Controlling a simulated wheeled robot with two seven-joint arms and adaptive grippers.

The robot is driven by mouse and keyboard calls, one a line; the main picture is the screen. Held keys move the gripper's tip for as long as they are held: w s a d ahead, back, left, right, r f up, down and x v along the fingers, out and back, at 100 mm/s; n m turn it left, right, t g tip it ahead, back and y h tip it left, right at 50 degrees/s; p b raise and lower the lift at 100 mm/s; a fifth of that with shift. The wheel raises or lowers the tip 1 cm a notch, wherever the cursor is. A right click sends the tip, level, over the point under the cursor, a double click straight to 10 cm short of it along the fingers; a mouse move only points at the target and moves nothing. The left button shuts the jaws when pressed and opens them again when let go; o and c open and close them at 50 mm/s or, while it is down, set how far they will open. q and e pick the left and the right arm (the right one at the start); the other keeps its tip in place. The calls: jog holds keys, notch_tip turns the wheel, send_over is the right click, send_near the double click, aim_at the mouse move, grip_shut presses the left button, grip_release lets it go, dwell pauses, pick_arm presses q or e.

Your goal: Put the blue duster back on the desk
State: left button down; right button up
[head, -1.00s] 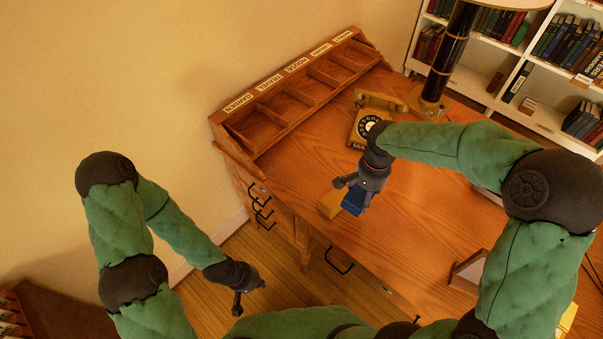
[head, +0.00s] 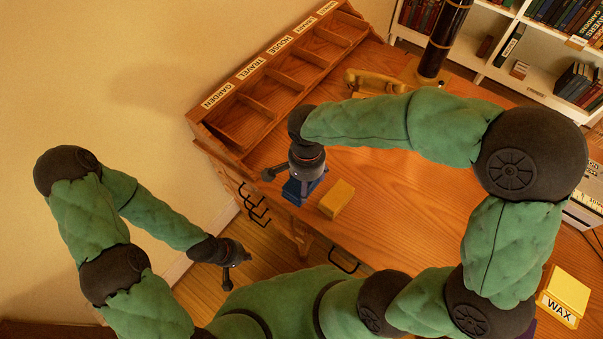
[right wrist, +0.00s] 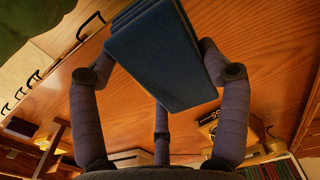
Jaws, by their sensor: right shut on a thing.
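The blue duster (head: 293,192) is a dark blue block in my right gripper (head: 294,178), near the left front edge of the wooden desk (head: 400,195). In the right wrist view the duster (right wrist: 163,55) sits between the gripper's fingers, with the desk top (right wrist: 265,70) beyond it. I cannot tell whether its underside touches the desk. My left gripper (head: 236,272) is empty, fingers spread, low in front of the desk's left side and away from it.
A yellow block (head: 337,199) lies on the desk just right of the duster. A labelled pigeonhole rack (head: 262,92) runs along the back left. A telephone (head: 375,80) stands behind my right forearm. A yellow WAX box (head: 564,297) is at the lower right. The desk's middle is clear.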

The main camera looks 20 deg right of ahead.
jog(key=w, duration=0.1)
jog(key=w+f, duration=0.1)
jog(key=w+f+b, duration=0.1)
jog(key=shift+w+d, duration=0.4)
jog(key=w+f, duration=0.1)
jog(key=w+f+b, duration=0.1)
jog(key=f, duration=0.1)
jog(key=w+f+b, duration=0.1)
jog(key=w+f, duration=0.1)
jog(key=shift+d, duration=0.4)
jog(key=shift+w+f+b, duration=0.15)
jog(key=shift+f+b, duration=0.15)
jog(key=shift+f, duration=0.6)
jog(key=shift+w+f+b, duration=0.15)
jog(key=shift+f+b, duration=0.15)
jog(key=shift+f, duration=0.55)
jog(key=shift+f, duration=0.2)
jog(key=o, duration=1.1)
jog(key=shift+r, duration=0.15)
notch_tip(320, 180, up, 12)
jog(key=p, duration=0.4)
